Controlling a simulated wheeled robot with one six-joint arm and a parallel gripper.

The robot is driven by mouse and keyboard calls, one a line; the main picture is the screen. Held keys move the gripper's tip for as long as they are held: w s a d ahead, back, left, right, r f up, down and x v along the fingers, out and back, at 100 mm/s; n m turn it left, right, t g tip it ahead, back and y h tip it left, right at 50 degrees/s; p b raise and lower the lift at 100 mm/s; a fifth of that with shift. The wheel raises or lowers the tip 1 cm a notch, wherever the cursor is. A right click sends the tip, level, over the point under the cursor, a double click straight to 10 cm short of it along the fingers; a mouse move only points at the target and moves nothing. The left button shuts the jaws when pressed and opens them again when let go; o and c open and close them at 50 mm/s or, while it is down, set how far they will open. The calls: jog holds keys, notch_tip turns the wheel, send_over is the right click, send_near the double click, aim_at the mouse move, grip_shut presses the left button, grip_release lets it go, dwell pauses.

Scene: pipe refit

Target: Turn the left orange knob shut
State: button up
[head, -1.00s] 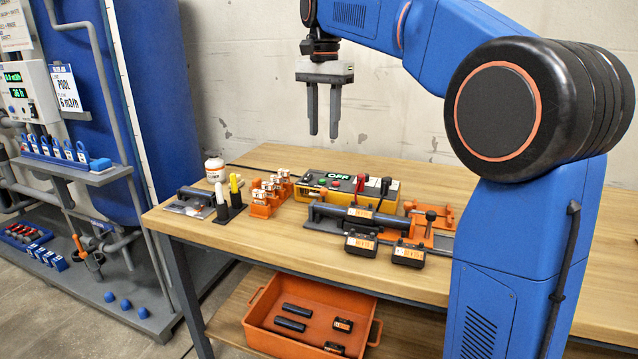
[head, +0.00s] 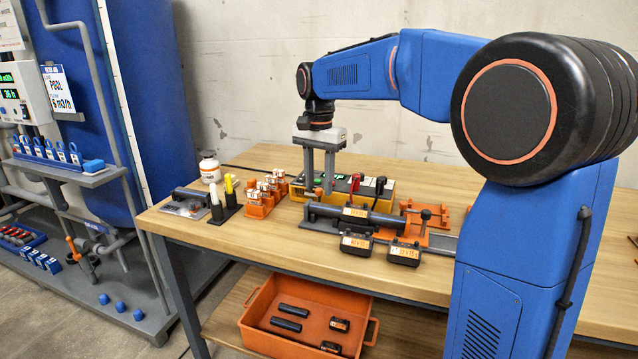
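A dark grey pipe (head: 375,219) lies in a holder on the workbench. At its left end a small orange-brown knob (head: 318,192) stands upright. My gripper (head: 318,192) points straight down at the left knob. Its two fingers are apart, and the knob's top shows between their lower ends. I cannot tell whether the fingers touch it. The knob's lower part is small and partly hidden.
A yellow and black control box (head: 375,192) with levers stands close behind the pipe. Two black boxes with orange labels (head: 404,252) are in front. Orange racks with small parts (head: 260,205) stand to the left. An orange crate (head: 262,300) sits on the lower shelf.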

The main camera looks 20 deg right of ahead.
jog(key=shift+f, duration=0.25)
grip_shut()
